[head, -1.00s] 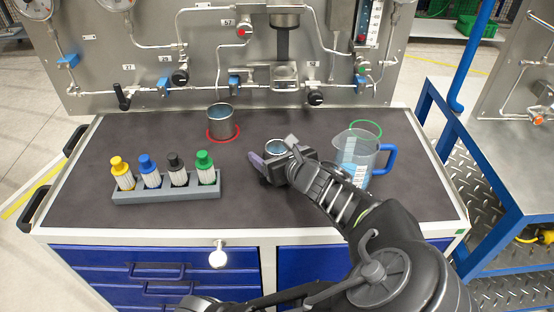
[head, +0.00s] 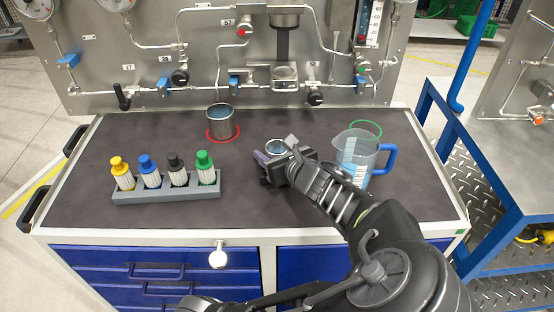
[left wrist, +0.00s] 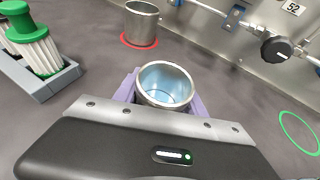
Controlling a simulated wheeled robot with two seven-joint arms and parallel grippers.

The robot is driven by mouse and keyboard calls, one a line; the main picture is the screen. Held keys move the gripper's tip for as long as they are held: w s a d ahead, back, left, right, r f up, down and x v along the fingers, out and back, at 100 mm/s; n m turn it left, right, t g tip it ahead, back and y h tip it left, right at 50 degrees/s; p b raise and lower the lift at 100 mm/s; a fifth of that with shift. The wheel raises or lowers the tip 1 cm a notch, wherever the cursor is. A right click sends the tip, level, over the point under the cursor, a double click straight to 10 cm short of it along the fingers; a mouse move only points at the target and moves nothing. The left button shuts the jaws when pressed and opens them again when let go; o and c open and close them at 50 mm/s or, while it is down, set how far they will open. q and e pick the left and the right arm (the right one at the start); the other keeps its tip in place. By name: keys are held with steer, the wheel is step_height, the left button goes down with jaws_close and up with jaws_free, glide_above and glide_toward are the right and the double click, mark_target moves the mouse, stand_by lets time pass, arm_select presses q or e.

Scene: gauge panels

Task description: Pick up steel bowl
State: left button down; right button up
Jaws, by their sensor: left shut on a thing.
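The steel bowl (head: 276,147) is a small round cup-like metal vessel with a bluish inside, near the middle of the bench. My left gripper (head: 274,162) is shut on it. In the left wrist view the bowl (left wrist: 165,84) stands upright between the purple fingers, one on each side (left wrist: 163,98). Its lower part is hidden by the gripper, so I cannot tell whether it touches the bench. My right gripper is not in view.
A taller steel cup (head: 221,121) stands on a red ring at the back. A clear jug (head: 355,155) with a blue handle is close to my arm at the right. The pipe panel (head: 150,50) rises behind.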

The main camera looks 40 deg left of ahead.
arm_select(q)
steer(key=shift+r, duration=0.1)
step_height(320, 180, up, 9)
steer(key=p, duration=0.3)
steer(key=shift+r, duration=0.45)
stand_by(0.4)
steer(key=s+d+p, duration=0.6)
steer(key=s+p, duration=0.1)
steer(key=s, duration=0.1)
stand_by(0.6)
stand_by(1.4)
